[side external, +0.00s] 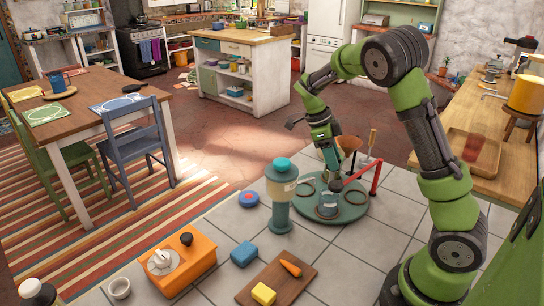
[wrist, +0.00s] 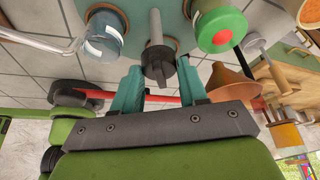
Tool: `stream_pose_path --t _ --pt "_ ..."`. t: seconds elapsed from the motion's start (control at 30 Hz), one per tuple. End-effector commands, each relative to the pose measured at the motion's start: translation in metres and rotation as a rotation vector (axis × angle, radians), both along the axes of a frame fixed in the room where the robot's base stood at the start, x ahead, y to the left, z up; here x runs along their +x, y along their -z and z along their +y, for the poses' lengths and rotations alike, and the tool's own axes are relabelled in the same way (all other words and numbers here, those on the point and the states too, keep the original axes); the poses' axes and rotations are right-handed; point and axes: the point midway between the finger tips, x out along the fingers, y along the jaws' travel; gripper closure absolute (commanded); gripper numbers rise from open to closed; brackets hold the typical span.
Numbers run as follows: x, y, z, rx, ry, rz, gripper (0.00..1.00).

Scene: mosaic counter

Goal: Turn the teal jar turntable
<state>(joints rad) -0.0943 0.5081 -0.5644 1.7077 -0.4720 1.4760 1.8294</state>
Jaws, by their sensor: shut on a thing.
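The teal turntable (side external: 352,210) is a round disc on the grey tiled floor area, below my arm. Its surface shows at the top of the wrist view (wrist: 177,12). A jar (side external: 327,207) stands at its near side. In the wrist view, a blue and white jar (wrist: 103,38) is on the left and a green-topped jar with a red spot (wrist: 222,28) is on the right. Between them a grey post ends in a dark knob (wrist: 157,68). My gripper (wrist: 158,80), with teal fingers, is over the turntable, shut on this knob; the exact contact is hard to see.
A red bar (side external: 362,173) crosses beside my gripper above the turntable. A copper-coloured cone (wrist: 230,82) is close on the right. A teal-topped canister (side external: 281,205) stands left of the turntable. An orange box (side external: 190,270), blue block (side external: 244,253) and cutting board (side external: 290,284) lie nearer.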

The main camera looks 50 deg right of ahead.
Motion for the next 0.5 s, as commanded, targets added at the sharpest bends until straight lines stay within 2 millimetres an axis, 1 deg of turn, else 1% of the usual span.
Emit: stream_pose_path --t 0.5 --pt "0.0022 -0.0009 0.0001 0.002 0.258 -0.003 1.00"
